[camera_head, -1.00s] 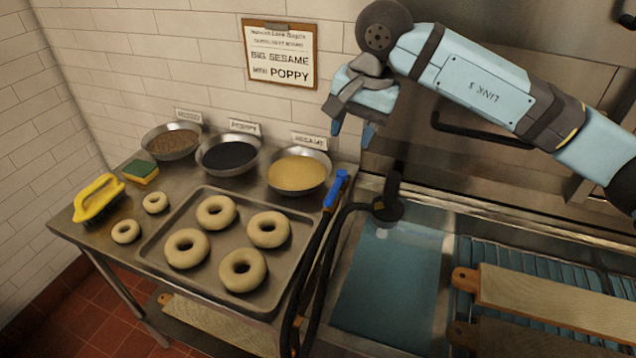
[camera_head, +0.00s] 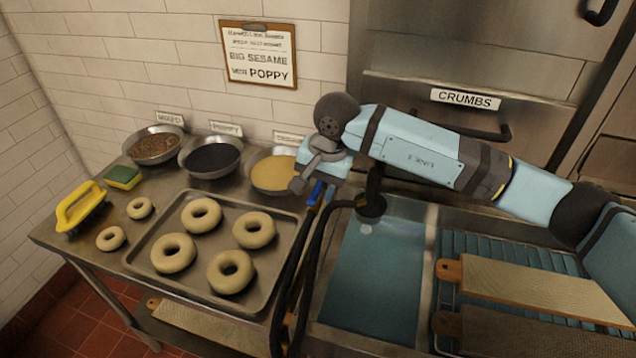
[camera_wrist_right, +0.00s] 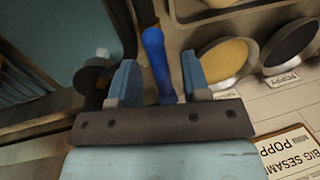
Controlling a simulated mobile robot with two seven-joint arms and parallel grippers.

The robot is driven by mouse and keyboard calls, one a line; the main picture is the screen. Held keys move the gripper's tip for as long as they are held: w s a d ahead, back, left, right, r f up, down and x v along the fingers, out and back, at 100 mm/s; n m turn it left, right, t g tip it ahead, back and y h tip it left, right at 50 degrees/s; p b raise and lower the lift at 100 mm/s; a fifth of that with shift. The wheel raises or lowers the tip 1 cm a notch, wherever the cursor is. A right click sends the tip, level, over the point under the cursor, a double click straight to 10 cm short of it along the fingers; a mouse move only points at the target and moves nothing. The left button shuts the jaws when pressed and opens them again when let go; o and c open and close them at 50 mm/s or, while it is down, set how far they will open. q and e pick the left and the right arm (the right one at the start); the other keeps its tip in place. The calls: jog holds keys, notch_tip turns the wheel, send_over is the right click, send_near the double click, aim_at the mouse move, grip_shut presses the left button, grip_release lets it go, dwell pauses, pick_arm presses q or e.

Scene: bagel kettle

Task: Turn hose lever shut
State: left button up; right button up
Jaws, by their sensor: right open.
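The blue hose lever (camera_head: 314,193) stands at the right edge of the steel table, beside the sink. Most of it is hidden behind my right gripper (camera_head: 307,188) in the head view. In the right wrist view, the blue lever (camera_wrist_right: 157,60) lies between the two open blue fingers of my right gripper (camera_wrist_right: 160,80). The left finger looks closer to it than the right one; I cannot tell whether either touches. The black hose (camera_head: 290,280) runs down from the lever area. My left gripper is not in view.
A tray (camera_head: 140,262) with several bagels and three bowls, including the sesame bowl (camera_head: 268,172), lie left of the lever. The water-filled sink (camera_head: 375,275) with a dark round fitting (camera_head: 371,205) is at right. Wooden boards (camera_head: 530,290) rest on a rack there.

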grip_shut()
